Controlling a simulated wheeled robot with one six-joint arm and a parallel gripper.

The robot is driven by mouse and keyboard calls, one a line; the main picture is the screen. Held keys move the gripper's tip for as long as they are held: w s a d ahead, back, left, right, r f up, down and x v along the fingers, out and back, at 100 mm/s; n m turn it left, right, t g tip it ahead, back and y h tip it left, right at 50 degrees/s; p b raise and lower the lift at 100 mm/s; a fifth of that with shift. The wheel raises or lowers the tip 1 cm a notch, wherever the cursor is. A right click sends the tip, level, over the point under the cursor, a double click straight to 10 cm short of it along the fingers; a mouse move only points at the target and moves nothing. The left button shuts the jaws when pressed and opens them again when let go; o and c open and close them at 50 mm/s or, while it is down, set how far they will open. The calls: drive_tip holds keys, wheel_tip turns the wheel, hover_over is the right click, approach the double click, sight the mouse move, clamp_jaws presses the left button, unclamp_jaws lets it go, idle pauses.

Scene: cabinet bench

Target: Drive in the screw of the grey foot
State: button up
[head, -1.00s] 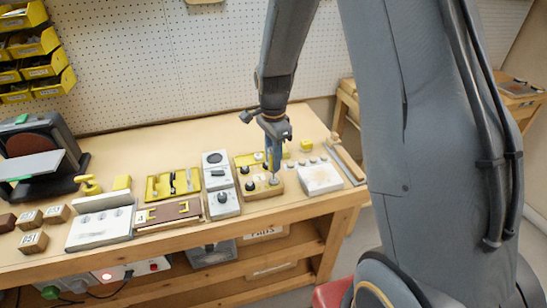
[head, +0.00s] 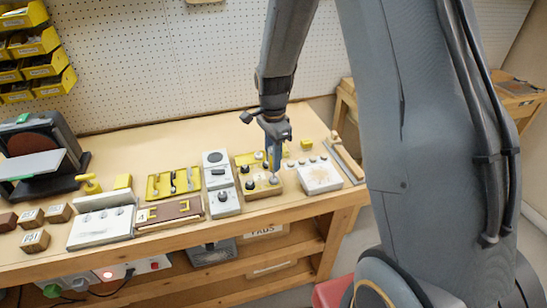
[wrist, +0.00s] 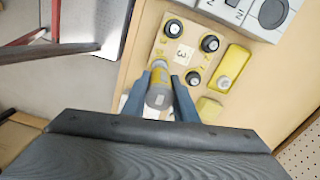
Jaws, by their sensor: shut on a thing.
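My gripper (wrist: 160,82) is shut on a screwdriver (wrist: 158,92) with a yellow and grey handle, seen nearly end-on in the wrist view. In the head view my gripper (head: 272,150) points down over a tan wooden block (head: 263,191) marked 3, which shows larger in the wrist view (wrist: 162,48). The grey foot (head: 274,180) is at the block's front right, at the lower end of the held tool. Black feet (wrist: 209,43) sit elsewhere on the block.
A grey switch unit (head: 221,184) stands just left of the block. A white box with knobs (head: 320,178) stands close on the right. A yellow part (wrist: 231,67) lies beside the black feet. The bench behind is mostly clear.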

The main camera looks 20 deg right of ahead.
drive_tip(key=shift+r, duration=0.1)
drive_tip(key=shift+r+p, duration=2.25)
drive_tip(key=shift+r, duration=0.7)
